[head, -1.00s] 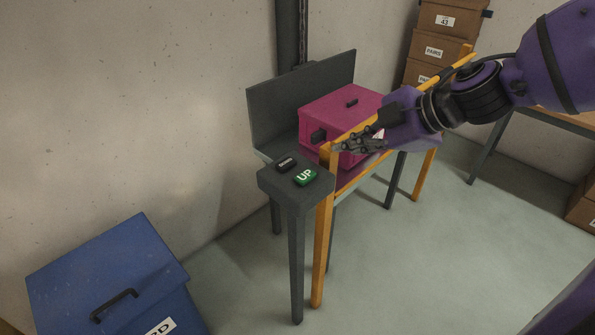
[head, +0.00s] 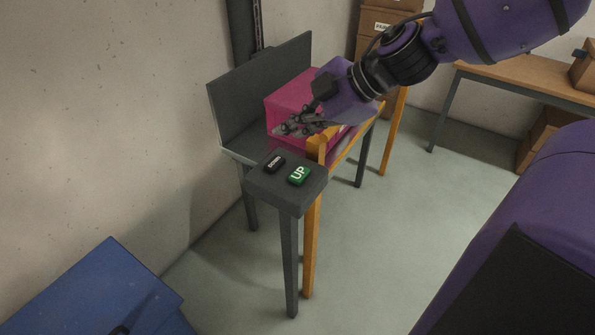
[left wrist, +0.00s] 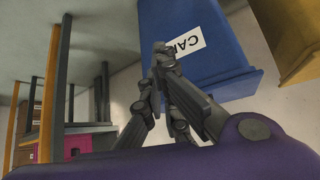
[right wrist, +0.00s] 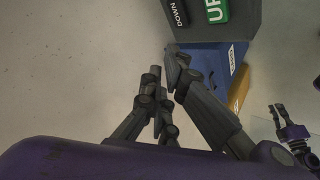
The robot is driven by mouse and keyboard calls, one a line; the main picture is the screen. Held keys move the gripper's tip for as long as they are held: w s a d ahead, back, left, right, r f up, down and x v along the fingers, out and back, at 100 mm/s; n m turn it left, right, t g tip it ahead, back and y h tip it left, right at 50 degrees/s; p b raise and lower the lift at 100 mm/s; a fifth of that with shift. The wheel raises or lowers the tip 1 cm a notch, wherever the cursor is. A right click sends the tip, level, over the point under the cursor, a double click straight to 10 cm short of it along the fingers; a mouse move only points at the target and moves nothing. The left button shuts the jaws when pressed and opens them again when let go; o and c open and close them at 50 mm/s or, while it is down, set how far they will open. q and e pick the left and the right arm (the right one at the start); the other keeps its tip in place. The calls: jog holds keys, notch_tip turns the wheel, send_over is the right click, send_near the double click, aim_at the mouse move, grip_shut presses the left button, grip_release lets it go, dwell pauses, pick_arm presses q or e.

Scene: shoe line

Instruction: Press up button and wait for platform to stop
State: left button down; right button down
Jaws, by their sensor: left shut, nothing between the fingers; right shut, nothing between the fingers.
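The green UP button (head: 299,175) sits on the grey control post's top (head: 290,198), beside the black DOWN button (head: 274,163). Both buttons also show in the right wrist view, UP (right wrist: 216,9) and DOWN (right wrist: 177,14), at the top edge. The platform (head: 262,117) has a grey back panel and carries a magenta box (head: 289,96). My right gripper (head: 285,130) is shut and empty, above and behind the buttons, apart from them and in front of the magenta box. My left gripper (left wrist: 160,50) is shut and empty in the left wrist view, in front of a blue bin.
An orange frame (head: 312,220) stands along the platform's near side. The blue bin (head: 110,290) is at lower left. Cardboard boxes (head: 382,22) are stacked behind, and a wooden table (head: 520,75) stands at right. Floor between is clear.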

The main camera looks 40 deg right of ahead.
jog(key=b, duration=0.3)
send_over(294, 177)
notch_tip(294, 177, down, 9)
jog(key=shift+r, duration=0.15)
dwell(1.3)
jog(key=shift+f, duration=0.5)
